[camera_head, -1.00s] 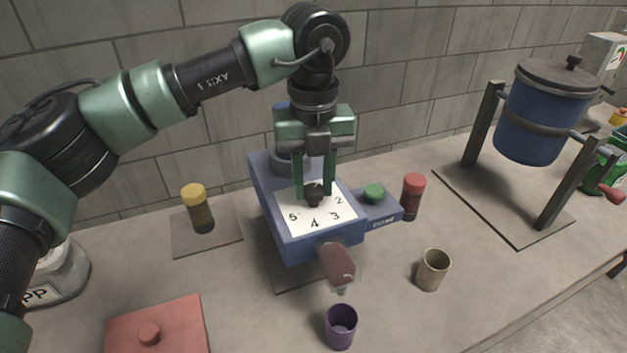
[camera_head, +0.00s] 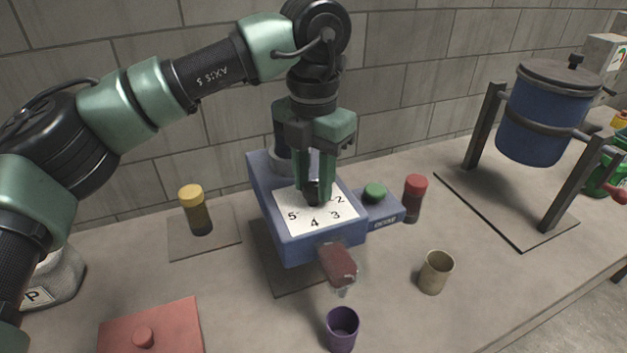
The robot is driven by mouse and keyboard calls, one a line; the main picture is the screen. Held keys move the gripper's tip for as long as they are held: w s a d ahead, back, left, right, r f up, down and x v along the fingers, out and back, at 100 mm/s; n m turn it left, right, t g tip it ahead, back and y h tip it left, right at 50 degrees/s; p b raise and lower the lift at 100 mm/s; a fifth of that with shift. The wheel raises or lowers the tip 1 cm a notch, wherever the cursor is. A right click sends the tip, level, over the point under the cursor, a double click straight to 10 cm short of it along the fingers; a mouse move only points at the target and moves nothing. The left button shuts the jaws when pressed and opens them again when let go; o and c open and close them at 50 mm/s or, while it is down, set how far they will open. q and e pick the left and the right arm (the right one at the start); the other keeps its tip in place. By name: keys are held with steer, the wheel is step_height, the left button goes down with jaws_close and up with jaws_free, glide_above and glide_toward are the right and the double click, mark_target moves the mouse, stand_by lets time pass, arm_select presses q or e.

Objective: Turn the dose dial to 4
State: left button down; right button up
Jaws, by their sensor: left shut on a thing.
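The dose dial (camera_head: 313,190) is a small black knob on the white numbered plate (camera_head: 297,229) on top of a blue machine (camera_head: 290,253). Numbers 2, 3, 4 and 5 show on the plate; the rest of it is hidden by my gripper. My left gripper (camera_head: 315,197) comes from above and is shut on the dose dial. Its fingers stand on either side of the knob, and I cannot tell which number the dial points to. My right gripper is not in the picture.
A green button (camera_head: 374,193) sits on the machine's side box. A brownish-red spout (camera_head: 339,264) juts out above a purple cup (camera_head: 341,329). A tan cup (camera_head: 436,272), a red-capped jar (camera_head: 414,198) and a yellow-capped jar (camera_head: 196,210) stand nearby. A blue drum (camera_head: 545,117) stands at right.

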arm_select(q)
steer(key=m, duration=0.4)
steer(key=shift+m, duration=0.3)
steer(key=m, duration=0.5)
steer(key=shift+r+m, duration=0.1)
steer(key=shift+m, duration=0.2)
steer(key=m, duration=0.5)
steer(key=shift+p, duration=0.35)
steer(key=m, duration=0.5)
steer(key=c, duration=1)
jaws_free()
